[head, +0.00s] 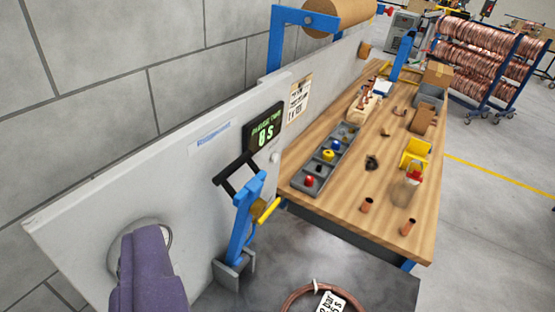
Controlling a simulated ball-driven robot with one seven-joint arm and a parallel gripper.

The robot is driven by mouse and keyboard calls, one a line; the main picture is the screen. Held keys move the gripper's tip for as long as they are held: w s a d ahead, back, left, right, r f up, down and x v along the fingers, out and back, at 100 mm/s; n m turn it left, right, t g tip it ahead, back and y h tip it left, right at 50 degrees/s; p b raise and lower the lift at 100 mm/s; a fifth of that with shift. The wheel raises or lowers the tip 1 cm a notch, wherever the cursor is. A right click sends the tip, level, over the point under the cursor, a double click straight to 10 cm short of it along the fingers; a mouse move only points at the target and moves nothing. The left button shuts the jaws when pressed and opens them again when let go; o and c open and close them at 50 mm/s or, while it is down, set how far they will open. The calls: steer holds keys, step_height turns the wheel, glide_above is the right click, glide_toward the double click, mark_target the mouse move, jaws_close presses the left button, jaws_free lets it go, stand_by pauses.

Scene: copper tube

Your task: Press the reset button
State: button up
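No button marked as reset can be read in this view. A small pale round knob (275,158) sits on the grey panel (190,160), just below the right end of a black display (264,127). The display shows green text with "8 S"; its upper line is hard to read. A grey tray (315,184) on the wooden bench holds several small parts with red, yellow, blue and black tops; I cannot tell whether any is a button. My gripper is not in view.
A blue stand with a black lever (241,225) rises before the panel. A purple cloth-like thing (147,272) covers part of a ring at lower left. A labelled copper coil (292,297) lies at the bottom. The wooden bench (340,205) carries copper fittings and a yellow holder (415,153).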

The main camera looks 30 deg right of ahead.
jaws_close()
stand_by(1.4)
